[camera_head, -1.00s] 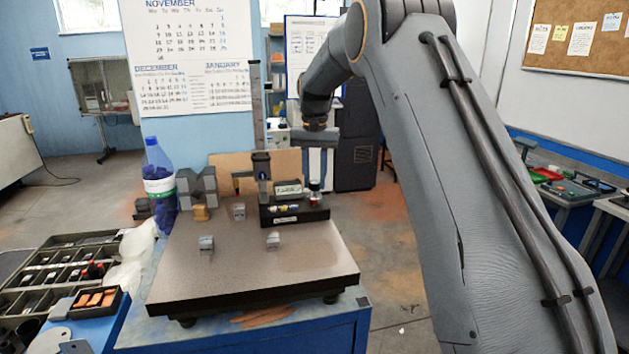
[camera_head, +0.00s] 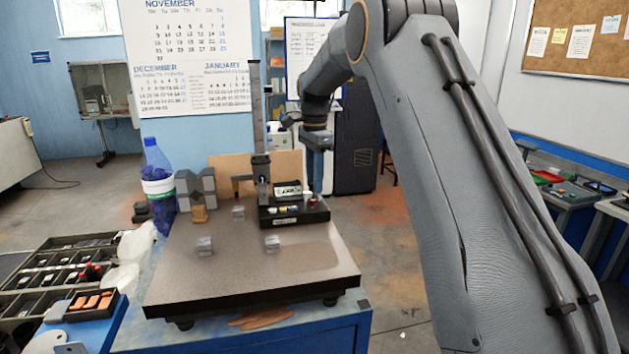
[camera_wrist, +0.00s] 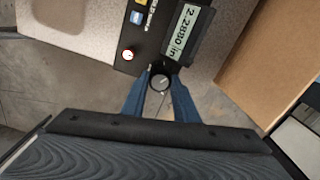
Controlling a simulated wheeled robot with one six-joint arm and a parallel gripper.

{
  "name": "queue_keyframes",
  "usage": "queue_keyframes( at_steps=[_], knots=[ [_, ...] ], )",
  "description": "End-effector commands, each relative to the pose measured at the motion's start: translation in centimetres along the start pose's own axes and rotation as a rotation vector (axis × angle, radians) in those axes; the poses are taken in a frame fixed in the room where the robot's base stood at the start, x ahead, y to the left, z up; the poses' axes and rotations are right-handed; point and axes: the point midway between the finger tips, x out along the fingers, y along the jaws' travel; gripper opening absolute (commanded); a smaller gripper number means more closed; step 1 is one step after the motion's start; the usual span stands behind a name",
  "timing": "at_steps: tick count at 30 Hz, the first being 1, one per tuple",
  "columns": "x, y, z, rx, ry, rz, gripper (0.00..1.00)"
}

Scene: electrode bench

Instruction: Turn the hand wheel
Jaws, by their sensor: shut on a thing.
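The hand wheel (camera_wrist: 160,83) is a small dark round knob with a paler face, beside the gauge base in the wrist view. My gripper (camera_wrist: 160,90) has its two blue fingers on either side of the wheel, shut on it. The height gauge (camera_head: 292,214) stands at the back right of the stone plate, with its tall column (camera_head: 258,110) upright. Its display (camera_wrist: 187,33) reads about 2.2880 in. In the head view my gripper (camera_head: 318,182) reaches down at the gauge's right end, and the wheel cannot be made out there.
A parts tray (camera_head: 65,275) lies at the left. The plate's front is clear.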

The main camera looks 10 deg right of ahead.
Motion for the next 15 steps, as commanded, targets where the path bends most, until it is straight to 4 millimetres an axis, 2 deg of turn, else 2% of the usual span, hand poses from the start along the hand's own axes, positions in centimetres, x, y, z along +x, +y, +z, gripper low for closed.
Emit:
queue_keyframes(
  at_steps=[15],
  knots=[
    [-0.21, -0.11, -0.08, 0.49, 0.001, -0.006, 0.05]
  ],
)
